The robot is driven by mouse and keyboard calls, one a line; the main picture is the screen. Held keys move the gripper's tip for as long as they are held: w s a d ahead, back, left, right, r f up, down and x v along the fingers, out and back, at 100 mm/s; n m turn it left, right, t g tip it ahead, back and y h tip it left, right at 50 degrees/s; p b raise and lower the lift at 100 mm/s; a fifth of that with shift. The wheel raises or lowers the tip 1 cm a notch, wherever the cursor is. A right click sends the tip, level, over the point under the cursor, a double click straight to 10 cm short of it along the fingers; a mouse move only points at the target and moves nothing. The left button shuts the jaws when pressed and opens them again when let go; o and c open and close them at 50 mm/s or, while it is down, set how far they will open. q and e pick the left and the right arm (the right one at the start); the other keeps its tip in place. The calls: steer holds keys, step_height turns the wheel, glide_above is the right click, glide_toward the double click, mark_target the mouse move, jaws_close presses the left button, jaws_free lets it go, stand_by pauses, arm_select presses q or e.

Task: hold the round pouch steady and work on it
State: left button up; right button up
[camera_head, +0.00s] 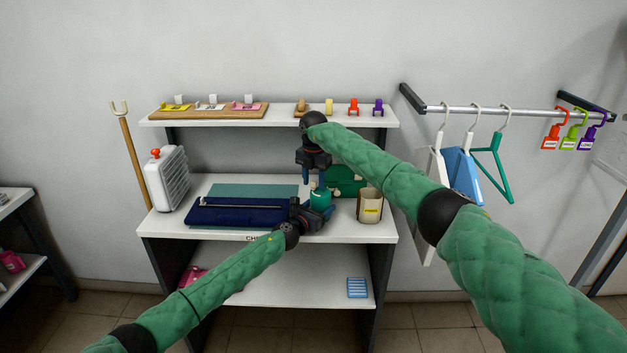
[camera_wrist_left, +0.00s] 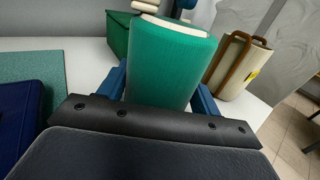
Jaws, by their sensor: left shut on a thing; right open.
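The round pouch (camera_head: 320,199) is a small teal-green cylinder with a pale top rim, upright at the front right of the middle shelf. My left gripper (camera_head: 317,211) is shut on it from the front. In the left wrist view the pouch (camera_wrist_left: 168,65) stands between the two blue fingers (camera_wrist_left: 160,95). My right gripper (camera_head: 313,182) points down, open, just above the pouch's top. A pale and blue shape shows at the top edge of the left wrist view; I cannot tell whether anything touches the pouch's rim.
A dark blue folded item (camera_head: 235,213) lies left of the pouch on a teal mat (camera_head: 230,190). A green box (camera_head: 345,182) stands behind and a beige holder (camera_head: 370,206) to the right. The upper shelf (camera_head: 285,112) is close above. A hanger rail (camera_head: 470,110) is at the right.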

jaws_close()
